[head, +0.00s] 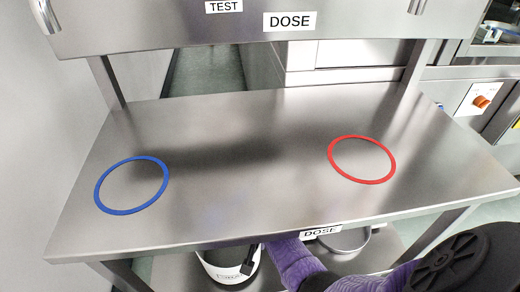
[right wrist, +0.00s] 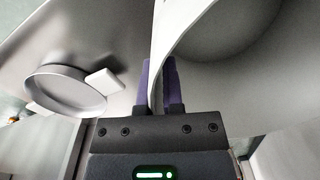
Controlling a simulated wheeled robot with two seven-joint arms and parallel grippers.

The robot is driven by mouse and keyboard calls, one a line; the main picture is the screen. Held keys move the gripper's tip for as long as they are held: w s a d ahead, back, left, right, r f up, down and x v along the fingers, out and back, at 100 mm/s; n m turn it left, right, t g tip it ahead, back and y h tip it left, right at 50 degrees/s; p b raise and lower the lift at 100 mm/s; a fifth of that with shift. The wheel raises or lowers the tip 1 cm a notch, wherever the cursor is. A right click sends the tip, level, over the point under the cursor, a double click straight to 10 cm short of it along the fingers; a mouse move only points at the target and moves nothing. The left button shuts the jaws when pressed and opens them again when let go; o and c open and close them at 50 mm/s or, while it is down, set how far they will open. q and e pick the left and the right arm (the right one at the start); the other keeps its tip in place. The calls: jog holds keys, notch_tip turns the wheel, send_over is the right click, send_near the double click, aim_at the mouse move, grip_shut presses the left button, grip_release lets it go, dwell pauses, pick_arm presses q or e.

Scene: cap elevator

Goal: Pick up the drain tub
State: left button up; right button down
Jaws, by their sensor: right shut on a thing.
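The drain tub, a white round tub (head: 212,268), stands at the lower shelf under the front edge of the table in the head view. My right gripper (head: 245,269) reaches down to the tub's right side beneath the tabletop. In the right wrist view, the purple fingers of my right gripper (right wrist: 159,85) are shut on the tub's thin white wall (right wrist: 180,30), one finger on each side. I cannot tell whether the tub is lifted off the shelf. My left gripper is not in view.
A round shallow pan (head: 345,241) sits on the lower shelf to the right; it also shows in the wrist view (right wrist: 66,92). The steel tabletop (head: 240,190) overhangs the tub. A blue ring (head: 131,210) and red ring (head: 388,178) mark the otherwise clear top.

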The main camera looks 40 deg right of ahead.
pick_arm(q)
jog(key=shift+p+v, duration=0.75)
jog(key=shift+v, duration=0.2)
pick_arm(e)
jog(key=s+d, duration=0.9)
jog(key=d, duration=0.6)
jog(key=shift+s+d, duration=0.15)
jog(key=shift+s, duration=0.05)
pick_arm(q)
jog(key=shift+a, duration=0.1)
pick_arm(e)
jog(key=shift+f, duration=0.1)
